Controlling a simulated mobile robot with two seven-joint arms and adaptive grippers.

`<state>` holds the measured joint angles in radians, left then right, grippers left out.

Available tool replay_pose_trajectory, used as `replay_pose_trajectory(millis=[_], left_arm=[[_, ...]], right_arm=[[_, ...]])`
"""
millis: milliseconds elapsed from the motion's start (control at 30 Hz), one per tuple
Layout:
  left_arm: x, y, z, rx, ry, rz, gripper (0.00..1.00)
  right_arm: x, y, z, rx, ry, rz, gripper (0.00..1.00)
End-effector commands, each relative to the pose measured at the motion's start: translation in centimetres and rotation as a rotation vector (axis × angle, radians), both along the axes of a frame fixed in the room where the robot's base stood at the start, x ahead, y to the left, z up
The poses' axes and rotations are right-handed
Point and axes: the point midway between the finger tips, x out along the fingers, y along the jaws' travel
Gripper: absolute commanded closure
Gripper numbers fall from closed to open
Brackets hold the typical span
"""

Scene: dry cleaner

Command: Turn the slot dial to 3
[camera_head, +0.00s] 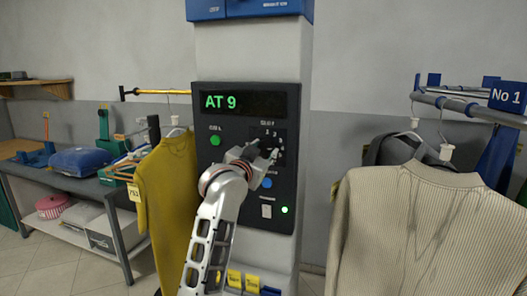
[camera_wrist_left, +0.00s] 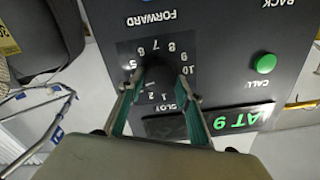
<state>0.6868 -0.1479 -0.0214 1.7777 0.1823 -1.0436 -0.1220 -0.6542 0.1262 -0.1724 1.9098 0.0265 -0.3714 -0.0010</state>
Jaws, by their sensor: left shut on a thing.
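The slot dial (camera_wrist_left: 157,76) is a dark round knob on the black control panel (camera_head: 228,180), ringed by white numbers. It shows upside down in the left wrist view, and I cannot read where its pointer stands. My left gripper (camera_head: 264,152) is at the dial in the head view and hides most of it. In the left wrist view its two green-padded fingers (camera_wrist_left: 158,88) are shut on the dial, one on each side. The display (camera_head: 249,102) above reads "AT 9" in green. My right gripper is not in view.
A mustard garment (camera_head: 167,200) hangs close on the left, a beige cardigan (camera_head: 425,230) on the right.

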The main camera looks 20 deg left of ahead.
Motion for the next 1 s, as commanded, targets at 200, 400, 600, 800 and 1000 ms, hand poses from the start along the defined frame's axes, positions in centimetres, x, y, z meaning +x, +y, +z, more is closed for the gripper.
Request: replay_pose_trajectory(millis=[200, 400, 600, 800, 1000], left_arm=[[0.02, -0.08, -0.16, -0.132, 0.008, -0.002, 0.87], [0.02, -0.03, -0.14, -0.201, 0.01, -0.001, 0.87], [0.02, -0.02, -0.12, -0.228, 0.011, -0.001, 0.87], [0.02, 0.0, -0.11, -0.231, 0.01, -0.001, 0.87], [0.02, -0.01, -0.09, -0.231, 0.01, -0.001, 0.6]], right_arm=[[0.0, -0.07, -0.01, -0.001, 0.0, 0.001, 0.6], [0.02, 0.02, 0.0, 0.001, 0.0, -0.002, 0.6], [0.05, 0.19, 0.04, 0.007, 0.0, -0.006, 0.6], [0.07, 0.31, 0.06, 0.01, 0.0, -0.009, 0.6], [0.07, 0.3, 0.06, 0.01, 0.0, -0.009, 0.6]])
